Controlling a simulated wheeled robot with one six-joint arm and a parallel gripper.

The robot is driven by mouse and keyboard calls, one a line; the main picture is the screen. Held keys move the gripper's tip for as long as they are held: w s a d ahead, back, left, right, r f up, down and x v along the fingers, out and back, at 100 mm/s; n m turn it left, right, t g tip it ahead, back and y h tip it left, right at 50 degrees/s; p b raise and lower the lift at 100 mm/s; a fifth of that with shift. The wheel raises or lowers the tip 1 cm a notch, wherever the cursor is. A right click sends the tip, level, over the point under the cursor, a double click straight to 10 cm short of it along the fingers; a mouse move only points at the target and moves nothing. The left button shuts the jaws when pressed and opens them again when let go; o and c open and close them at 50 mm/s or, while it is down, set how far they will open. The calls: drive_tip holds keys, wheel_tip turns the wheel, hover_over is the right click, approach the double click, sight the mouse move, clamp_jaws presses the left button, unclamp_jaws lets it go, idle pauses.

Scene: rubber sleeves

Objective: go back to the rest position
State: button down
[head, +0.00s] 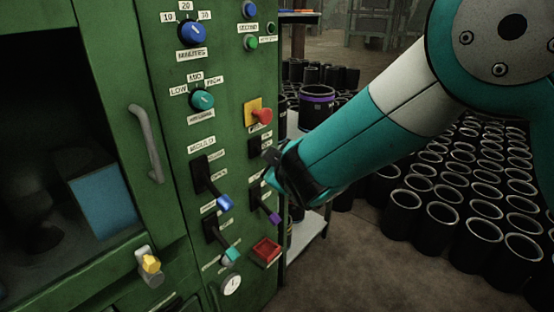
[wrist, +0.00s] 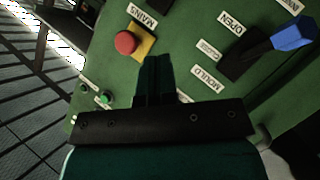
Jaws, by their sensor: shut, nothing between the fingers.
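My gripper (head: 268,165) is at the end of the teal and white arm, in front of the right part of the green control panel (head: 178,140). In the wrist view my gripper (wrist: 154,60) has its dark fingers together with nothing between them. The fingers point at the panel, near the red mains button (wrist: 125,43) on its yellow plate. I cannot tell whether the fingertips touch the panel. In the head view the red button (head: 262,115) shows just above my gripper, and my gripper hides part of the panel there.
Levers with a blue tip (head: 224,202), a purple tip (head: 274,217) and a teal tip (head: 231,254) stick out below. A grey door handle (head: 147,143) stands at the left. Many black sleeves (head: 441,222) cover the floor at the right. Bare floor (head: 350,262) lies between.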

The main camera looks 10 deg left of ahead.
drive_tip(key=s+d+r+m+g+h+p, duration=0.1)
drive_tip(key=s+d+r+m+g, duration=0.25)
drive_tip(key=d, duration=0.25)
drive_tip(key=s+d+r+m+g+h, duration=0.1)
drive_tip(key=s+d+r+m+g, duration=0.1)
drive_tip(key=s+d, duration=0.4)
drive_tip(key=s+d+r+m+g, duration=0.1)
drive_tip(key=s+d+g, duration=0.2)
drive_tip(key=s, duration=0.8)
drive_tip(key=s+d+r+g, duration=0.2)
drive_tip(key=s+d+g, duration=0.2)
drive_tip(key=s+d, duration=0.3)
drive_tip(key=s, duration=0.4)
drive_tip(key=shift+s+m+p, duration=0.2)
drive_tip(key=shift+m+p, duration=0.15)
drive_tip(key=shift+p, duration=0.05)
drive_tip(key=shift+g, duration=0.25)
